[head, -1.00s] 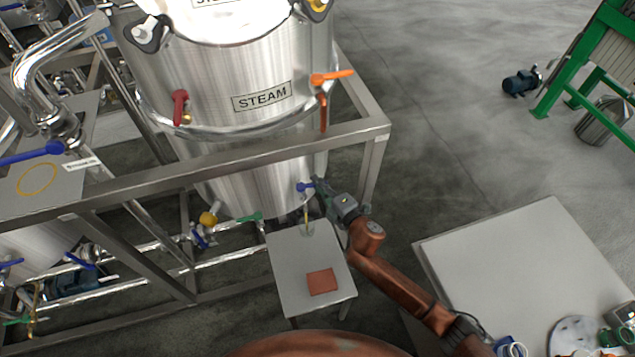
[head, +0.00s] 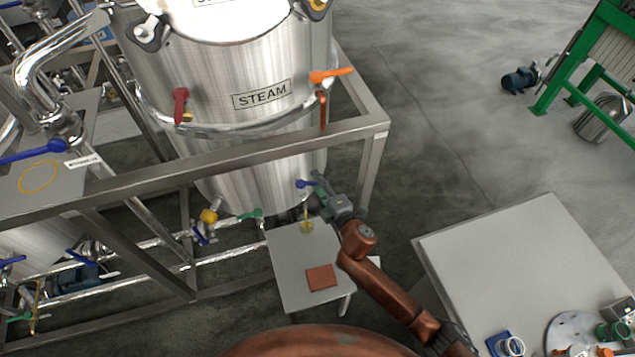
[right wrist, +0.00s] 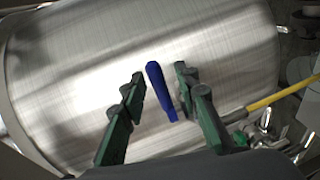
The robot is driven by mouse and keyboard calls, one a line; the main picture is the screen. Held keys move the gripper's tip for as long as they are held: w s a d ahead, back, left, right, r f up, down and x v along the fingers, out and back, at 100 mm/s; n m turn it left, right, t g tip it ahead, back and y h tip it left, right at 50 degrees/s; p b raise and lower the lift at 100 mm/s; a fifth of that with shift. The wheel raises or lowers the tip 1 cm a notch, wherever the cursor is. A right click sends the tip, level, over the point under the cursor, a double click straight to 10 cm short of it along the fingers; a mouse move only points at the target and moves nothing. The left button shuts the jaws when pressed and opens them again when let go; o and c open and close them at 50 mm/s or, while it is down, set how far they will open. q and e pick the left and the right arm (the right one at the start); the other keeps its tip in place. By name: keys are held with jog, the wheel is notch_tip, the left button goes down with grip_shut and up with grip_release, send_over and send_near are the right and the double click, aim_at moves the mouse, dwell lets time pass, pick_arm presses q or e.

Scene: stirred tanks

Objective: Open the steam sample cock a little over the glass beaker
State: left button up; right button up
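The steam tank (head: 250,60) carries a STEAM label. Low on its side is the sample cock with a blue lever (head: 304,184), which also shows in the right wrist view (right wrist: 160,88). Below it, a glass beaker (head: 306,228) stands on a small grey table (head: 290,258); a thin yellow line runs from the cock down to it, and the beaker looks yellowish. My right gripper (right wrist: 159,74) is open, with the blue lever between its green fingers and gaps on both sides. In the head view the right gripper (head: 318,184) is beside the lever. My left gripper is not in view.
A reddish square (head: 321,277) lies on the small table. A grey metal frame rail (head: 240,150) crosses in front of the tank. Green (head: 251,213) and yellow (head: 209,215) valve handles sit left of the cock. A large pale platform (head: 520,260) is at right; bare floor lies behind it.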

jog(key=v, duration=1.2)
